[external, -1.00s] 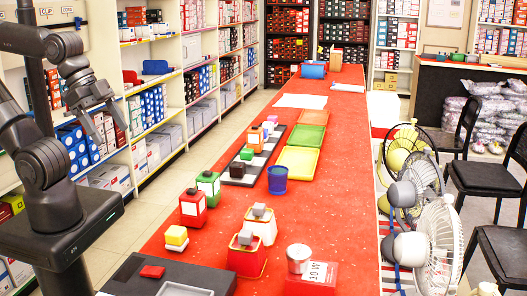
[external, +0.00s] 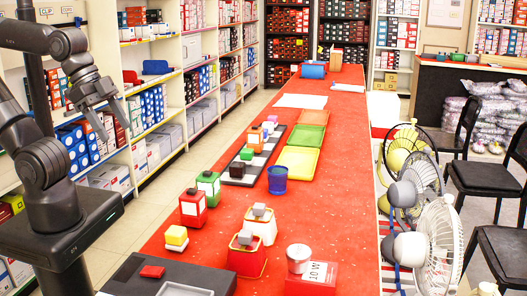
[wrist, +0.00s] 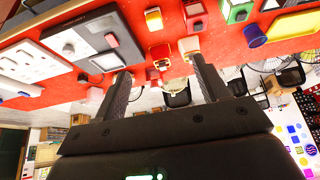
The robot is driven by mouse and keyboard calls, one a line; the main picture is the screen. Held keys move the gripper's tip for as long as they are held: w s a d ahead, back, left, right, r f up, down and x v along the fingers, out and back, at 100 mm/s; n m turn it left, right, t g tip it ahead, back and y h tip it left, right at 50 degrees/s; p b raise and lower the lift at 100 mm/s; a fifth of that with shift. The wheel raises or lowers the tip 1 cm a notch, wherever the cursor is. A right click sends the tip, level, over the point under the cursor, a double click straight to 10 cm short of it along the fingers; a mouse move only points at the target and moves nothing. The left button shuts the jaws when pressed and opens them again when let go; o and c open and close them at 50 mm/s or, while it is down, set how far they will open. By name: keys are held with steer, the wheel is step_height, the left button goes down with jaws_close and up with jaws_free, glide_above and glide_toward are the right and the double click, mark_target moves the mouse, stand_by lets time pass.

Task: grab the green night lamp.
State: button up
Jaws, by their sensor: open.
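The green night lamp (external: 208,187) is a small green block with a pale front panel and a black cap. It stands upright on the red table, behind a similar red lamp (external: 192,207). In the wrist view a green block (wrist: 237,11), likely the same lamp, shows at the top right, partly cut off. My gripper (external: 114,130) is open and empty, in the air left of the table and well apart from the lamp. Its two fingers also show in the wrist view (wrist: 158,66).
On the red table (external: 340,140), a blue cup (external: 277,180) stands right of the green lamp. A yellow-topped block (external: 176,238) and a dark tray (external: 125,272) are nearer. White-and-red (external: 260,224) and red-and-grey (external: 246,254) blocks stand front right. Shelves (external: 150,100) line the left.

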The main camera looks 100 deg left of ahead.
steer(key=w+a+g+y, duration=0.1)
steer(key=w+a+g, duration=0.2)
steer(key=w+a, duration=1.8)
steer(key=g+h, duration=0.1)
steer(key=g, duration=0.2)
glide_toward(247, 150)
steer(key=shift+w+a+f, duration=0.15)
steer(key=shift+w+f, duration=0.2)
step_height(247, 150, down, 5)
steer(key=shift+s+r, duration=0.1)
steer(key=shift+s+f, duration=0.2)
steer(key=shift+f, duration=1.3)
steer(key=shift+s+f, duration=0.2)
steer(key=shift+f, duration=1.3)
steer(key=shift+c, duration=0.2)
